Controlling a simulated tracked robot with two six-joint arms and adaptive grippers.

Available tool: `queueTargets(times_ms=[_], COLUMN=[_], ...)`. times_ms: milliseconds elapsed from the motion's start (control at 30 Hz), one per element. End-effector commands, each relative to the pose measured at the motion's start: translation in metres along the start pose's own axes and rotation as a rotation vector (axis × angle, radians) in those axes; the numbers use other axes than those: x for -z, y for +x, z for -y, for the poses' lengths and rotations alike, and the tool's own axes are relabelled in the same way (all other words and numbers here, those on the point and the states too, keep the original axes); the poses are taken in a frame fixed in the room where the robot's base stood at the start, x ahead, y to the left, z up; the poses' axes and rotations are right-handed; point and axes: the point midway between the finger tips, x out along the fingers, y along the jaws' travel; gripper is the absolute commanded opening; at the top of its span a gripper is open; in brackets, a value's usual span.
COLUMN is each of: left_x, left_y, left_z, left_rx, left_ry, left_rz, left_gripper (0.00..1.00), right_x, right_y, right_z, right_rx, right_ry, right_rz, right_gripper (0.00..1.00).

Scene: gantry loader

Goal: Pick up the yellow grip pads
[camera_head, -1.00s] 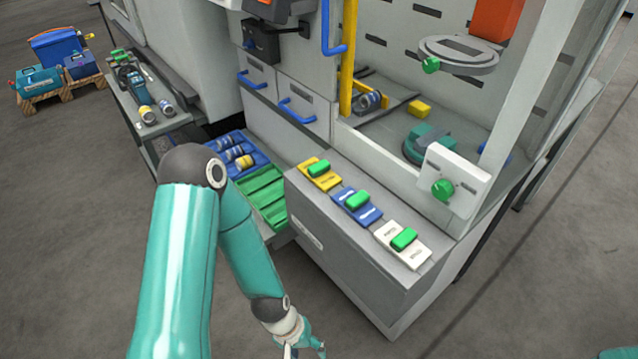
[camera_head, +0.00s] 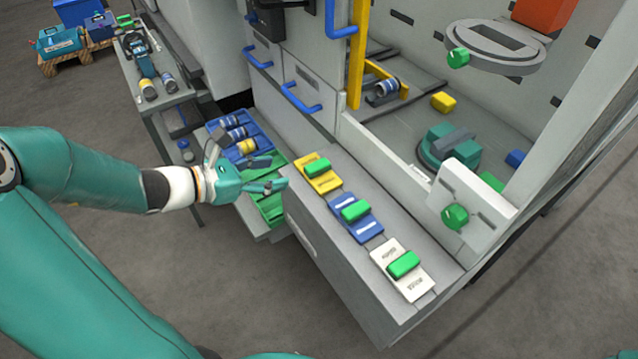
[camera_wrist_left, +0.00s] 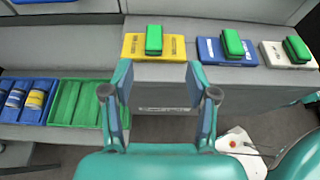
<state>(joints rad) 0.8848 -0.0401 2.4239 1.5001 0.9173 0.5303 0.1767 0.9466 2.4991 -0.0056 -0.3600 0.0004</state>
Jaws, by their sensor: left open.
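The yellow pad (camera_head: 318,178) lies flat at the far left end of the grey cabinet top, with a green block (camera_head: 317,168) on it. In the left wrist view the yellow pad (camera_wrist_left: 135,47) lies just beyond the fingertips, with the green block (camera_wrist_left: 154,40) upright on its middle. My left gripper (camera_head: 272,174) is open and empty, left of the pad at the cabinet's edge. In the wrist view its two fingers (camera_wrist_left: 160,76) are spread apart, pointing at the pad without visibly touching it. My right gripper is out of view.
A blue pad (camera_head: 357,222) and a white pad (camera_head: 418,285), each with a green block, lie on the same top (camera_head: 345,255). A yellow frame post (camera_head: 357,60) rises beyond the cabinet.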

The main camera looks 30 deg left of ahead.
Motion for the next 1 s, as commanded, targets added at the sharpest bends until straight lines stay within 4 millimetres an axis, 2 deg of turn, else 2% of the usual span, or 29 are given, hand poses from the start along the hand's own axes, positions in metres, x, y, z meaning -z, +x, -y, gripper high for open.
queueTargets(times_ms=[100,300,400,667,1000], left_x=[0.003,0.003,0.003,0.004,0.005], left_y=[0.027,0.065,0.076,0.09,0.132], left_z=[0.001,-0.001,-0.003,-0.005,-0.011], left_rx=[0.004,-0.001,-0.005,-0.006,-0.006], left_ry=[-0.003,-0.003,-0.002,-0.003,-0.002], left_rz=[-0.001,-0.002,-0.003,-0.004,-0.004], left_gripper=[0.58,0.58,0.58,0.58,0.58], right_x=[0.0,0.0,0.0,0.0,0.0], right_y=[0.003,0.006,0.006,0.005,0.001], right_z=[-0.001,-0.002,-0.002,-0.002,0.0], right_rx=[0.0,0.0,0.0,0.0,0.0], right_ry=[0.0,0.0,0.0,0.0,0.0], right_rz=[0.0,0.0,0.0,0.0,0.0], right_gripper=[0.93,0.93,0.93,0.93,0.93])
